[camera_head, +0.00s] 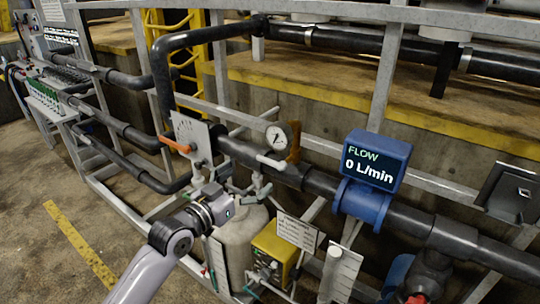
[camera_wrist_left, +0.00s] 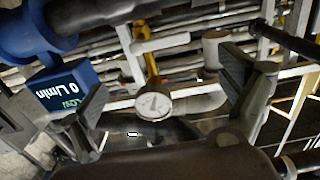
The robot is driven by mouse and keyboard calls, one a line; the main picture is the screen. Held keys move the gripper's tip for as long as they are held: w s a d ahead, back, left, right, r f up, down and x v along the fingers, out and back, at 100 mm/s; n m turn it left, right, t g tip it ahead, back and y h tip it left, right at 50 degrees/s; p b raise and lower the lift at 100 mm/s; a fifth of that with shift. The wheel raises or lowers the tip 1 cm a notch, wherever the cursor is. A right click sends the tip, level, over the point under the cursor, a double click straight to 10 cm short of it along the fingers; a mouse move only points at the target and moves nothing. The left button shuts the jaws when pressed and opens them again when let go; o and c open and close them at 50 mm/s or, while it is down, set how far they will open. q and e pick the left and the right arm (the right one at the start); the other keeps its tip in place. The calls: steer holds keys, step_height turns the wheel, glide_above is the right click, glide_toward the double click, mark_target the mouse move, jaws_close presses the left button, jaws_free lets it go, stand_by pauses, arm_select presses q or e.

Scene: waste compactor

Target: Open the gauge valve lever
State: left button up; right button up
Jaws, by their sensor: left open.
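The round white pressure gauge (camera_head: 277,138) sits on the dark pipe in the head view. A pale lever (camera_head: 271,162) just below it looks like the gauge valve lever. My left gripper (camera_head: 232,193) is below and left of both, open and apart from them. In the left wrist view, turned nearly upside down, the gauge (camera_wrist_left: 154,106) shows between the spread fingers of my left gripper (camera_wrist_left: 165,72). A pale lever-like bar (camera_wrist_left: 165,42) shows above it there. Nothing is between the fingers in contact. My right gripper is in neither view.
A blue flow meter (camera_head: 372,162) reading 0 L/min stands right of the gauge. An orange handle (camera_head: 176,145) with a white plate is to the left. A grey tank (camera_head: 240,245) and a yellow box (camera_head: 275,250) are below. Pipes and rails surround the area.

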mark_target(269, 161)
arm_select(q)
steer(key=p+x, duration=0.1)
steer(key=x, duration=0.8)
steer(key=shift+w+d+p, duration=0.2)
steer(key=shift+w+p, duration=0.15)
steer(key=shift+p, duration=0.05)
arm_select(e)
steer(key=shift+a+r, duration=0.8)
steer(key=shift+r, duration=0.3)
arm_select(q)
steer(key=shift+c, duration=0.5)
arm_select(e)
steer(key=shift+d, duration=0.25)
arm_select(q)
steer(key=c, duration=1.6)
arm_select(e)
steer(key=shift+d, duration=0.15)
